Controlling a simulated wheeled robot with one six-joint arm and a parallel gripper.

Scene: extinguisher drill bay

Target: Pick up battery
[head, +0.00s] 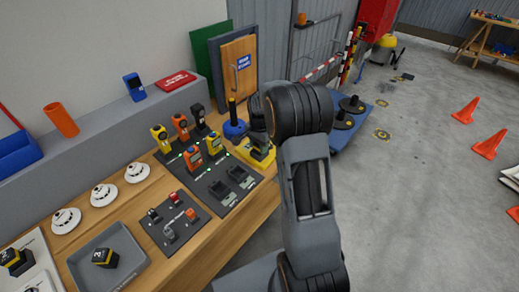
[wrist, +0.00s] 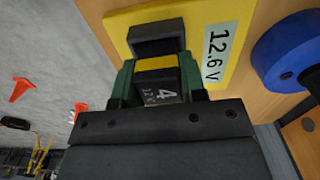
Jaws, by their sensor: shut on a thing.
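A black battery with a yellow band, marked 4 and 12 V (wrist: 160,88), is between the green fingers of my gripper (wrist: 157,76) in the wrist view. The gripper is shut on it. Just beyond the battery is a dark grey block (wrist: 155,38) on a yellow plate (wrist: 118,22) with a 12.6 V label (wrist: 218,52). I cannot tell whether the battery touches the block. In the head view my gripper (head: 260,141) is over the yellow plate (head: 264,163), mostly hidden by my arm. Another battery, marked 2 (head: 104,258), sits in a grey tray (head: 83,276).
A blue-based tool (head: 235,130) stands close beside the yellow plate. Yellow and orange handheld devices (head: 193,158) stand on a dark mat with empty dark cradles (head: 219,190). White round detectors (head: 103,195) lie left. Open floor with orange cones (head: 488,142) lies right.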

